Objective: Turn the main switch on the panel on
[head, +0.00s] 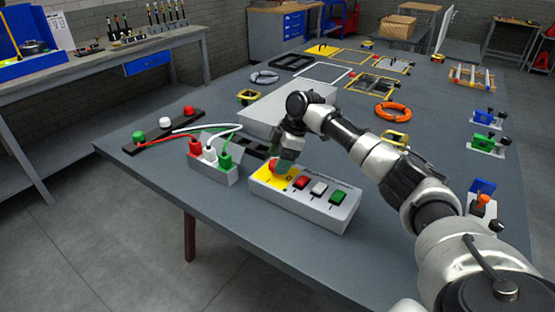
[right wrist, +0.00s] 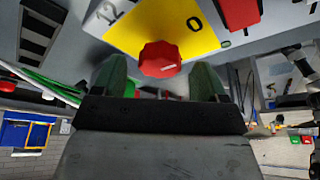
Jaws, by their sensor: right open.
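The control panel (head: 305,203) is a light grey box near the table's front edge. The main switch is a red knob (head: 275,167) on a yellow plate (head: 264,176) at the panel's left end. In the right wrist view the red knob (right wrist: 160,59) sits between the two dark green fingertips of my right gripper (right wrist: 158,68). A "0" is printed on the yellow plate (right wrist: 150,22) beside it. My right gripper (head: 279,162) is open around the knob; I cannot tell whether a finger touches it. Which way the knob points is unclear. My left gripper is out of view.
Red, white and green buttons (head: 319,190) lie along the panel, right of the knob. A grey box with plugged cables (head: 214,172) stands close on the left. A large grey block (head: 262,112) lies behind. An orange ring (head: 392,112) and other fixtures fill the farther table.

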